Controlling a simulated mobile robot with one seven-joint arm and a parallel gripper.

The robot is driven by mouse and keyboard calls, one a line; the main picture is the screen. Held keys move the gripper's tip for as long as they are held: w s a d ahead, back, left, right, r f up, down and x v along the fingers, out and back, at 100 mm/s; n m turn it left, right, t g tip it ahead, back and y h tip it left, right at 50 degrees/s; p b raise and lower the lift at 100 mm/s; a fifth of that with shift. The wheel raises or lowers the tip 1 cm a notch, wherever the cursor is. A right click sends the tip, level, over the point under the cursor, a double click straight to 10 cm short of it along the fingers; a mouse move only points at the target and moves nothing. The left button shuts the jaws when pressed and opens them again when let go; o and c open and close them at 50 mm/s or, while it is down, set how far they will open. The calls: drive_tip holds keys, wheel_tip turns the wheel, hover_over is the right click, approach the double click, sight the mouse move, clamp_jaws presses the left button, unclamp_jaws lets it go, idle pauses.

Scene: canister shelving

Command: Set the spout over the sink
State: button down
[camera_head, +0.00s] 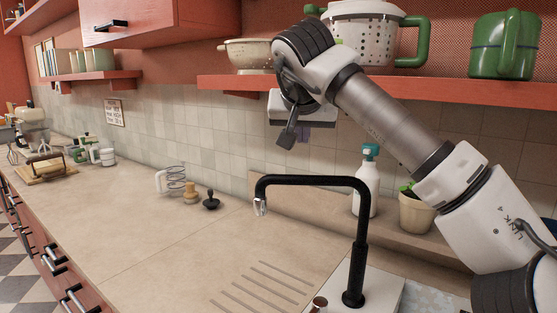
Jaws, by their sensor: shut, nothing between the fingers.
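The black spout (310,181) rises from its base on the right, bends and reaches left, with its silver tip (260,206) above the bare counter beyond the drain grooves. Part of what looks like the sink (432,299) shows at the bottom right edge, cut off by the frame and partly covered by my arm. The spout does not point over that part. My gripper (286,138) is shut and empty. It appears above the spout in the picture, in front of the tiled wall, and does not appear to touch the spout.
A soap bottle (366,190) and a potted plant (416,212) stand behind the spout. The counter (130,215) to the left is mostly clear.

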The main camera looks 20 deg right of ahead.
sight(302, 176)
drive_tip(key=p+x, duration=0.4)
drive_tip(key=x, duration=0.6)
drive_tip(key=s, duration=0.1)
drive_tip(key=s+a+f, duration=0.1)
drive_tip(key=s, duration=0.1)
drive_tip(key=shift+s+a+f+p, duration=0.1)
drive_tip(key=shift+s+f+p, duration=0.15)
drive_tip(key=shift+p, duration=0.05)
drive_tip(key=shift+s+a, duration=0.1)
drive_tip(key=shift+s, duration=0.1)
drive_tip(key=shift+s+a+n+b, duration=0.1)
drive_tip(key=shift+s+n+b, duration=0.15)
drive_tip(key=shift+n+b, duration=0.1)
